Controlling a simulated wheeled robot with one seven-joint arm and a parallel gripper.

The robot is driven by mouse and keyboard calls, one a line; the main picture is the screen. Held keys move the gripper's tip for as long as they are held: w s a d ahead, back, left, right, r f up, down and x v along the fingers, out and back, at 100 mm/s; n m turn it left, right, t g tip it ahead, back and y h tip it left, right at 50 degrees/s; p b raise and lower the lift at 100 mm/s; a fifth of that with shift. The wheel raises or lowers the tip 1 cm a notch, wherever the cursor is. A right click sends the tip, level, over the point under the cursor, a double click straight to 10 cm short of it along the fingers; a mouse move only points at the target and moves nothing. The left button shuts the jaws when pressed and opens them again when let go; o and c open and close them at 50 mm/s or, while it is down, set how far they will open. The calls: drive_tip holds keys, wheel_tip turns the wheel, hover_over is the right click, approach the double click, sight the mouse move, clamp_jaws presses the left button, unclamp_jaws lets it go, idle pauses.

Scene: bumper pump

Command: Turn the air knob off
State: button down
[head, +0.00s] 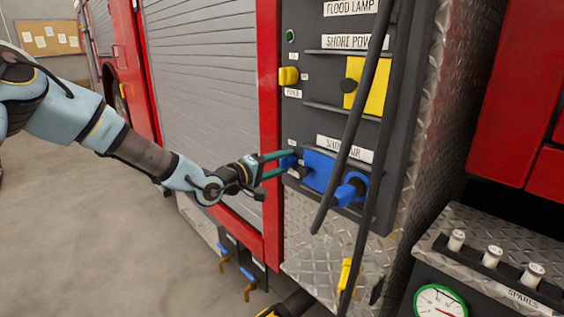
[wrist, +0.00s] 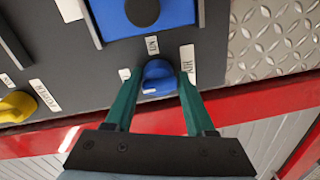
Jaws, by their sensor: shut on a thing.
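The blue air knob (head: 289,161) sits on the dark panel at its left edge, next to the blue shore air cover. In the wrist view the knob (wrist: 157,72) is round with a raised grip, and an AIR label (wrist: 189,64) stands to its right. My gripper (head: 284,164) reaches in from the left with its two green fingers at the knob. In the wrist view my gripper (wrist: 158,80) has one finger on each side of the knob and is shut on it. The knob's exact pointer angle is hard to tell.
A yellow power knob (head: 289,76) is higher on the panel and a yellow socket cover (head: 370,88) is right of it. The blue cover (head: 320,169) and blue coupling (head: 351,189) are close right of my fingers. A black hose (head: 350,125) hangs in front.

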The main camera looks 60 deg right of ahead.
drive_tip(key=shift+s+r, duration=0.2)
drive_tip(key=shift+r, duration=0.05)
idle(0.3)
drive_tip(key=shift+c, duration=1.6)
unclamp_jaws()
drive_tip(key=shift+w+f, duration=0.1)
drive_tip(key=shift+w+a, duration=0.2)
drive_tip(key=shift+a, duration=0.05)
drive_tip(key=b+v, duration=0.2)
drive_tip(key=v, duration=0.8)
drive_tip(key=shift+a+b, duration=0.15)
drive_tip(key=shift+b, duration=0.15)
drive_tip(key=shift+s, duration=0.1)
